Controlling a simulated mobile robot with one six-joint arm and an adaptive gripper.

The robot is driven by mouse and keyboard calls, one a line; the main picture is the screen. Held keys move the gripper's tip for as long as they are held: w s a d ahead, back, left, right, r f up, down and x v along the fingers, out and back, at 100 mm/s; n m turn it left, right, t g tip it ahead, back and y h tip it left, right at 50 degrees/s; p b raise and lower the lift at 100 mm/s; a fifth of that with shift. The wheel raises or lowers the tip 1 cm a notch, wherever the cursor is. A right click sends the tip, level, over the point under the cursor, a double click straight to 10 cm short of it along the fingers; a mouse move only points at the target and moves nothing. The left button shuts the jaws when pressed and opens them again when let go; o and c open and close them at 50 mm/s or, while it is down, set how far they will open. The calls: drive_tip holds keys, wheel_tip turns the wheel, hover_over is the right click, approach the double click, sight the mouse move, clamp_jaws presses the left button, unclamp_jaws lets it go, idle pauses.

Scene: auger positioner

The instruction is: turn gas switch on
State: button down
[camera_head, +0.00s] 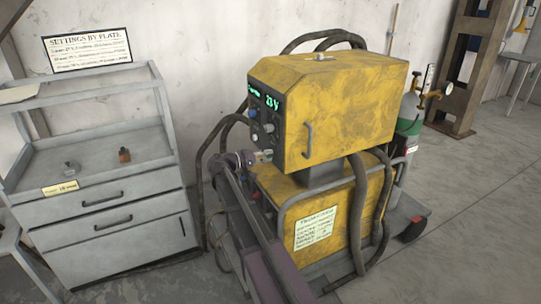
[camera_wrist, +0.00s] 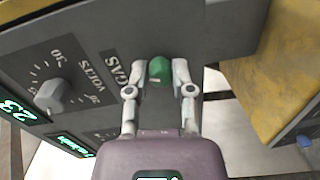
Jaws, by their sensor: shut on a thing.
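The yellow welding machine (camera_head: 335,110) stands in the middle of the head view, with its dark control panel (camera_head: 265,115) facing left. In the wrist view, a green gas switch (camera_wrist: 159,69) sits on the grey panel beside the printed word GAS (camera_wrist: 116,68). My gripper (camera_wrist: 157,78) is shut on the green switch, one finger on each side of it. In the head view my gripper (camera_head: 262,156) is at the lower part of the panel, and the switch cannot be made out there.
A grey volts knob (camera_wrist: 50,97) and lit green displays (camera_wrist: 20,108) are near the switch. Black hoses (camera_head: 355,210) hang beside the machine. A grey drawer cabinet (camera_head: 115,215) stands left; a gas cylinder (camera_head: 411,112) stands behind right. The floor at right is clear.

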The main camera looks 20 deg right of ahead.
drive_tip(key=m, duration=0.3)
drive_tip(key=shift+s+a+f, duration=0.1)
drive_tip(key=shift+a, duration=0.05)
drive_tip(key=shift+m, duration=0.3)
drive_tip(key=shift+c, duration=2.4)
unclamp_jaws()
